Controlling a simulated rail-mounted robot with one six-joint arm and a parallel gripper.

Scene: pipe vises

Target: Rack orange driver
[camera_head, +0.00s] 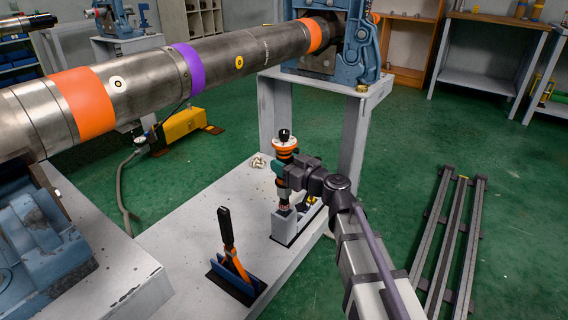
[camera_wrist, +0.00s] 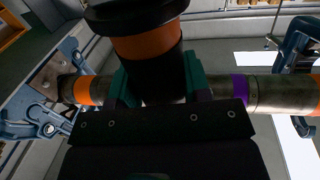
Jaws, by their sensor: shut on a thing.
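The orange driver (camera_head: 285,145) has a black knob on top and an orange band below it. It stands about upright in my gripper (camera_head: 281,166), whose teal fingers are shut around its body. The wrist view shows the driver's orange and black body (camera_wrist: 150,43) close up between the teal fingers of my gripper (camera_wrist: 157,80). Below the gripper, a narrow lower part of the driver reaches down to a grey block-shaped holder (camera_head: 287,227) on the bench. I cannot tell whether its tip is inside the holder or just above it.
A blue rack (camera_head: 238,283) with an orange-and-black handled tool (camera_head: 230,240) stands to the left on the grey bench (camera_head: 185,240). Small pale parts (camera_head: 260,161) lie behind. A large pipe (camera_head: 200,72) with coloured bands spans the back.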

